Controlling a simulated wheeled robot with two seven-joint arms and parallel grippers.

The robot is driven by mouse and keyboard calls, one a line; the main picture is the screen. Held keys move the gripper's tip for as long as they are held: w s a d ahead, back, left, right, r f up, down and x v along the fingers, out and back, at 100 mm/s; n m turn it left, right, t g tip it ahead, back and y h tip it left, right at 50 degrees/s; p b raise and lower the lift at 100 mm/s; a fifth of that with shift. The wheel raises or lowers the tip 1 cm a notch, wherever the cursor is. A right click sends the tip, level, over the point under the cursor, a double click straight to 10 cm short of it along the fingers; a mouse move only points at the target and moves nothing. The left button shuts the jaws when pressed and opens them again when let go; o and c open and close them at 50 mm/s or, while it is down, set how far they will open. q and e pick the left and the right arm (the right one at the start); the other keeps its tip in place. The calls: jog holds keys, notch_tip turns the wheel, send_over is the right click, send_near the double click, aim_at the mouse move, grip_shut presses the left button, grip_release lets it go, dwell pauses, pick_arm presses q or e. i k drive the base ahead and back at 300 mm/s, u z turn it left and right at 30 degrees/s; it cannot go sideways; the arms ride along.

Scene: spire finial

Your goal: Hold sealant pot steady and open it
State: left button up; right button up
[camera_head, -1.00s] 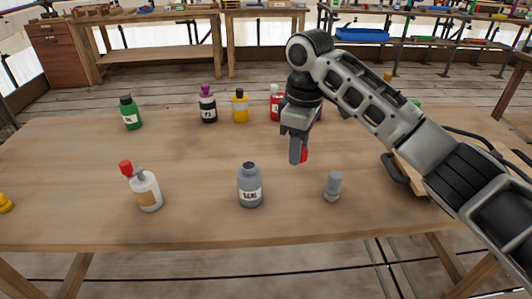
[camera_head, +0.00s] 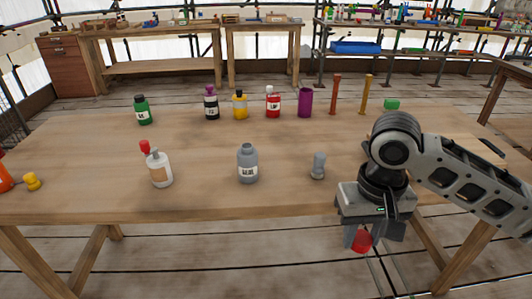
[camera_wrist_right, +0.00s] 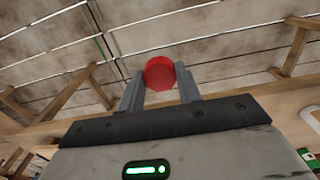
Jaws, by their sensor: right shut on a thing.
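The sealant pot (camera_head: 247,164) is a grey bottle with a narrow neck and a label reading SEAL. It stands upright near the middle of the table, with no gripper touching it. A small grey knobbed piece (camera_head: 318,166) stands upright to its right. My right gripper (camera_head: 358,238) is shut on a red round-ended piece (camera_head: 361,243), out past the table's front edge at the right. In the right wrist view the red piece (camera_wrist_right: 160,73) sits between the two fingertips. My left gripper is not in view.
A white bottle with a red tip (camera_head: 159,169) stands left of the pot on the table (camera_head: 200,205). A green bottle (camera_head: 143,110), several other bottles, a purple cylinder (camera_head: 305,103) and upright rods line the back. A yellow piece (camera_head: 32,181) lies far left. The table between is clear.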

aim_at(247, 155)
jog(key=z, duration=1.15)
jog(key=i, duration=0.75)
jog(key=u, duration=2.15)
jog(key=i, duration=0.5)
jog(key=u, duration=0.05)
